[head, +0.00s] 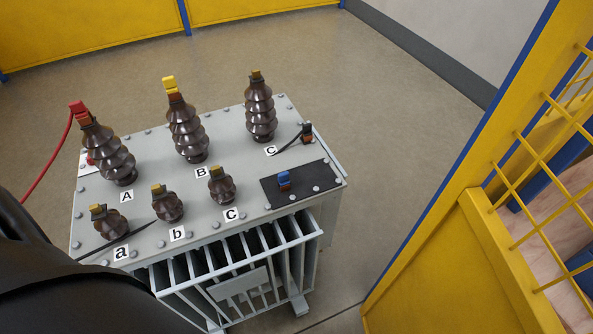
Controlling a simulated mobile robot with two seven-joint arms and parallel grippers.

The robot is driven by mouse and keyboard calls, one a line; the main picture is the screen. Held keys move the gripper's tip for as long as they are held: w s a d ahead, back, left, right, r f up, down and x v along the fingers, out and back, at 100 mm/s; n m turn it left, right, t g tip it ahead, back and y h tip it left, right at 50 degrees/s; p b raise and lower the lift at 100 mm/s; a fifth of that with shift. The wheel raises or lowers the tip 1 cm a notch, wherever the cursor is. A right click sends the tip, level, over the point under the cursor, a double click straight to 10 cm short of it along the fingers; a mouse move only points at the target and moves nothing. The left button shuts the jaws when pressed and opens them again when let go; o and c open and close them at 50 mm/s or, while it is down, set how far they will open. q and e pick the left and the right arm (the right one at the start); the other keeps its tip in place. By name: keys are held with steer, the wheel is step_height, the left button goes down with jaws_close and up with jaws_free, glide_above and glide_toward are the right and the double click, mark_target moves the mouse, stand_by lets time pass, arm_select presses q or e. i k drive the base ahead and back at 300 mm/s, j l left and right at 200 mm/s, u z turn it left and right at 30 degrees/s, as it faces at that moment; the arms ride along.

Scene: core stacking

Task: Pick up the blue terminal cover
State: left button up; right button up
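The blue terminal cover (284,178) is a small blue piece on the dark mat (309,187) at the right end of the transformer's grey top (232,158). It stands apart from the bushings. Neither of my grippers shows in the head view. A dark part of my own arm fills the lower left corner and hides part of the transformer's left front.
Tall brown bushings A, B and C (261,108) stand at the back, with smaller a, b and c (221,187) in front. A red cover (78,107) and a yellow cover (170,84) top A and B. A dark clamp (306,131) with cable sits near tall C. A yellow fence (455,200) stands right.

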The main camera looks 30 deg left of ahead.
mark_target(283, 177)
steer(key=l+u, duration=0.1)
steer(key=u, duration=1.15)
steer(key=i+l, duration=0.05)
